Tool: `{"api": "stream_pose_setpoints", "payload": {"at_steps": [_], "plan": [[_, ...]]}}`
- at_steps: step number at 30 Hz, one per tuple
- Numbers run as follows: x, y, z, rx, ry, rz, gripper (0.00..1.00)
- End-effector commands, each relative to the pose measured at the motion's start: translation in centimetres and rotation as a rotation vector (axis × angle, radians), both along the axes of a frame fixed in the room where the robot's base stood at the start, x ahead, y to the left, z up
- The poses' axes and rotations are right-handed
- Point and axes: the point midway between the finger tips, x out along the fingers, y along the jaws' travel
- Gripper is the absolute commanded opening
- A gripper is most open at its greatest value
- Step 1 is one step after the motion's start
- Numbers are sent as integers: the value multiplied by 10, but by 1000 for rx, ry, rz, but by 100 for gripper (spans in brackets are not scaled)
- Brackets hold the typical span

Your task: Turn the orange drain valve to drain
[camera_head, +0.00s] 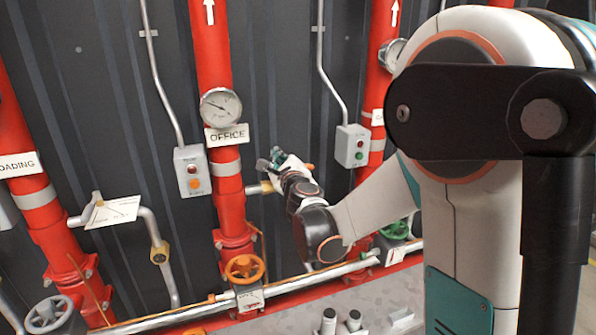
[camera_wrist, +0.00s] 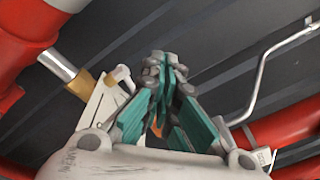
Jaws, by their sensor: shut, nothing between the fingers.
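My gripper (camera_head: 277,157) is shut and empty beside the red OFFICE riser, at the end of a short branch pipe (camera_head: 254,189). In the wrist view its teal fingers (camera_wrist: 162,62) meet at the tips. A small orange part (camera_wrist: 156,128) shows between and behind the fingers; an orange tip (camera_head: 310,167) also shows just right of the gripper in the head view. Both look like pieces of a handle, mostly hidden by my gripper; I cannot tell whether it touches. The branch pipe's brass fitting (camera_wrist: 84,82) and a white plate (camera_wrist: 103,106) are left of the fingers.
An orange handwheel (camera_head: 245,268) sits low on the OFFICE riser (camera_head: 211,80). A gauge (camera_head: 221,107) and a grey button box (camera_head: 190,170) are above it. A second button box (camera_head: 352,146) stands right of my gripper. A horizontal pipe (camera_head: 300,283) runs below.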

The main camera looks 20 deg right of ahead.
Motion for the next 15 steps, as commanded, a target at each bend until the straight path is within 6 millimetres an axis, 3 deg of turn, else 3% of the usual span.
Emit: {"api": "stream_pose_setpoints", "payload": {"at_steps": [3,9,15], "plan": [[-39,-1,-13,310,-2,-156,0],[-94,-10,-39,666,-37,-365,0],[-111,-16,-50,775,-58,-438,0]]}}
